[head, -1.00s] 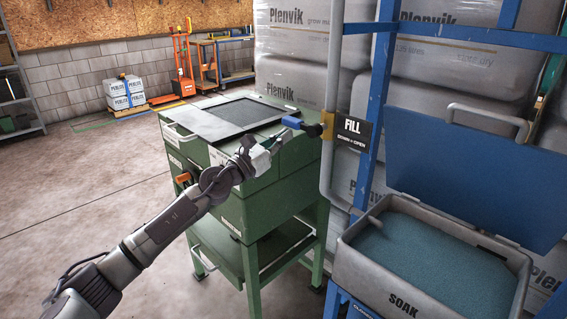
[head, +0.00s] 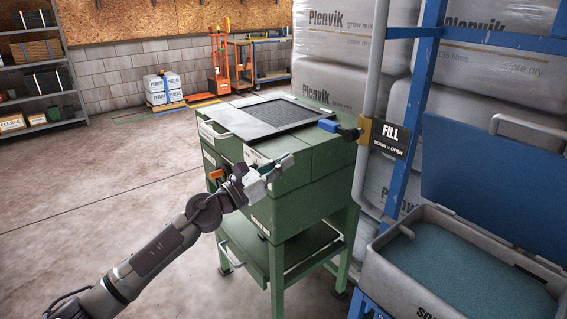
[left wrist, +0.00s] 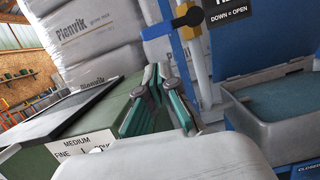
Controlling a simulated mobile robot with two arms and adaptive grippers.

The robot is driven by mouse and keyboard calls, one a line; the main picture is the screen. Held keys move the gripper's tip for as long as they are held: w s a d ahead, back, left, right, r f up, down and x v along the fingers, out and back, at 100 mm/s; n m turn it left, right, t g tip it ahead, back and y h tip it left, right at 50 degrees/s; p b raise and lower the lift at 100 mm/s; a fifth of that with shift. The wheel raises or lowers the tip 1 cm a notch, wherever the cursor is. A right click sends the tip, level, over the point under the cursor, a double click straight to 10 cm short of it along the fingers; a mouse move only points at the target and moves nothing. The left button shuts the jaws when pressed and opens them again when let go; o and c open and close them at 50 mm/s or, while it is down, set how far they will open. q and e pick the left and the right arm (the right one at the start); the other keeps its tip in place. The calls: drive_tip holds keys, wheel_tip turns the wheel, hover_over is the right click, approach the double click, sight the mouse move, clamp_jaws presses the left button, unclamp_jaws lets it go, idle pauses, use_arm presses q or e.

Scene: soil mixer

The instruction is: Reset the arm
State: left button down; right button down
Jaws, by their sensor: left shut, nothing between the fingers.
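My left gripper (head: 284,164) is in front of the green soil mixer (head: 312,162), empty, with its fingers together. In the left wrist view, its green-padded fingers (left wrist: 156,76) are close together beside the mixer. The blue fill handle (head: 328,126) points left from its yellow bracket on the grey pipe, beyond and above the fingertips. It also shows in the left wrist view (left wrist: 158,31), apart from the fingers. My right gripper is in neither view.
The soak tub (head: 540,290) with blue-green contents and a raised blue lid (head: 495,185) stands at right. Stacked Plenvik bags (head: 340,40) fill the back. A blue frame post (head: 408,120) rises beside the pipe. The floor (head: 90,200) at left is clear.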

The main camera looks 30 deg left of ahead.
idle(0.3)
use_arm(q)
drive_tip(key=w+a+f+n+g+y+p, duration=0.1)
drive_tip(key=a+f+n+y, duration=0.2)
drive_tip(key=f+n, duration=0.45)
drive_tip(key=a+f+n+y+p, duration=0.1)
drive_tip(key=a+f+n+y, duration=0.3)
drive_tip(key=f, duration=0.7)
drive_tip(key=s+f+n+g+y+p, duration=0.1)
drive_tip(key=s+f+n+g, duration=0.4)
drive_tip(key=f, duration=0.7)
drive_tip(key=s+f+n+g+y, duration=0.1)
drive_tip(key=s+f+n, duration=0.3)
drive_tip(key=f+n, duration=0.55)
drive_tip(key=s+d+f+n+g+p, duration=0.1)
drive_tip(key=s+d+f+n+g, duration=0.4)
drive_tip(key=s+f, duration=0.85)
drive_tip(key=s+d+f+n+g+p, duration=0.1)
drive_tip(key=s+d+f+n+g, duration=0.35)
drive_tip(key=s+f, duration=0.9)
drive_tip(key=s+d+f+n+g, duration=0.1)
drive_tip(key=s+d, duration=0.3)
drive_tip(key=s, duration=0.4)
drive_tip(key=s+d+f+n+g+h, duration=0.1)
drive_tip(key=s+d+n, duration=0.1)
drive_tip(key=s+d, duration=0.3)
drive_tip(key=s, duration=0.3)
drive_tip(key=shift+s+h, duration=0.3)
drive_tip(key=shift+s, duration=0.05)
